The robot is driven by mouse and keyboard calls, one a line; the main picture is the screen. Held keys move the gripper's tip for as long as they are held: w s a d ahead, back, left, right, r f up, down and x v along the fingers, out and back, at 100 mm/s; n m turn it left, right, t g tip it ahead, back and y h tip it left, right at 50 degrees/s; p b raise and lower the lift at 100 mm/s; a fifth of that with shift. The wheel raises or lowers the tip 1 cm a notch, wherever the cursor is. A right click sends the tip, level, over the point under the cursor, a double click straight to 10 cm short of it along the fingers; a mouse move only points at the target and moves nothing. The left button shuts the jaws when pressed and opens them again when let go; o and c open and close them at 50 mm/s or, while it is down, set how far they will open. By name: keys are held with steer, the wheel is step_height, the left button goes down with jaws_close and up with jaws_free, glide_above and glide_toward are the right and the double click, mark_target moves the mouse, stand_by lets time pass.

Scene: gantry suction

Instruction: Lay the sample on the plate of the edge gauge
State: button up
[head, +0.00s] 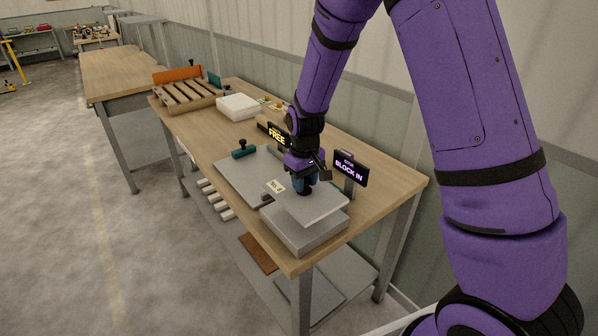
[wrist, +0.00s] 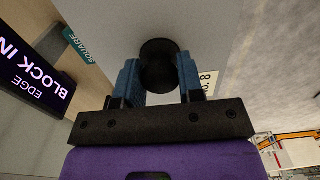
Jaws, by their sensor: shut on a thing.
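The sample looks like a light grey flat slab (head: 322,207) with a black knob on top and a white number label (head: 275,186) at its left corner. My gripper (head: 304,188) is shut on the knob from above. In the wrist view the black knob (wrist: 159,64) sits between the two blue fingers, with the slab (wrist: 215,40) behind it. The edge gauge has a thick grey base (head: 300,236) under the slab and a dark sign (head: 350,169) reading "EDGE BLOCK IN". The slab overlaps the base; I cannot tell whether they touch. The slab hides much of the gauge's top.
A wide grey plate (head: 235,178) lies to the left, with a green handled block (head: 243,149) at its far edge. A sign (head: 277,134) reads "FREE". A white box (head: 237,107) and a wooden slatted rack (head: 187,94) stand farther along the bench.

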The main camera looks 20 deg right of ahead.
mark_target(304, 197)
stand_by(0.4)
steer(key=shift+f, duration=2.85)
steer(key=shift+f, duration=0.6)
steer(key=o, duration=1.2)
steer(key=shift+r, duration=0.1)
